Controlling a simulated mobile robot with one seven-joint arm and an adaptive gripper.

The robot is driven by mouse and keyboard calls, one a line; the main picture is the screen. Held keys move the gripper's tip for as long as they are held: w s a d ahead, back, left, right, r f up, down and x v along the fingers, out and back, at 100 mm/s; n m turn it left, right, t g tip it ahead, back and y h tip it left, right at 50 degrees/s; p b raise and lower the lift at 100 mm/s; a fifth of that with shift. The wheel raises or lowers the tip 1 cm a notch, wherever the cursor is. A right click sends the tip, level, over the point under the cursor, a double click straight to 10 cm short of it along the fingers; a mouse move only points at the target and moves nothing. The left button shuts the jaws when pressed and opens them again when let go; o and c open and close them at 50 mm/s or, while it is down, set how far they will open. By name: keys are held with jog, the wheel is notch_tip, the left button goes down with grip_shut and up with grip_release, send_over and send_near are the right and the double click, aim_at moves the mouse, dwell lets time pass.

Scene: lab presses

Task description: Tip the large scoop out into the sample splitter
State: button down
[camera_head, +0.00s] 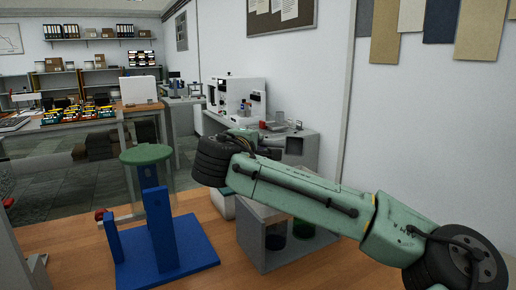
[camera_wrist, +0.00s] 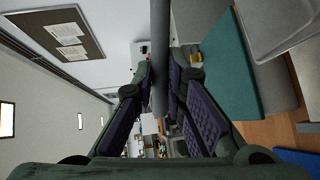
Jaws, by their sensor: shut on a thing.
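My gripper (camera_wrist: 158,78) is shut on a grey rod (camera_wrist: 160,40) that runs from top to bottom between its fingers in the wrist view. The rod looks like the large scoop's handle. I cannot make out the scoop's bowl or its contents in either view. In the head view my arm hides the gripper and the rod. A grey open-fronted box (camera_head: 250,244) with dark vessels inside stands on the wooden table, below and partly behind my arm. It may be the sample splitter, but I cannot tell. My arm covers its top.
A blue stand (camera_head: 160,226) with upright posts and a green disc (camera_head: 146,154) stands left of the grey box. Bare wooden tabletop (camera_head: 335,270) lies in front. A white wall is at right.

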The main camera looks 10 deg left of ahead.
jog(key=shift+s+f+t+b, duration=0.2)
jog(key=shift+f+t+b, duration=0.3)
jog(key=shift+b, duration=1.05)
jog(key=shift+s+a+t+h+b, duration=0.15)
jog(key=shift+t+b, duration=0.65)
jog(key=shift+b, duration=1.35)
jog(key=shift+s+d+t+h+b, duration=0.2)
jog(key=shift+t+b, duration=0.6)
jog(key=shift+b, duration=1.35)
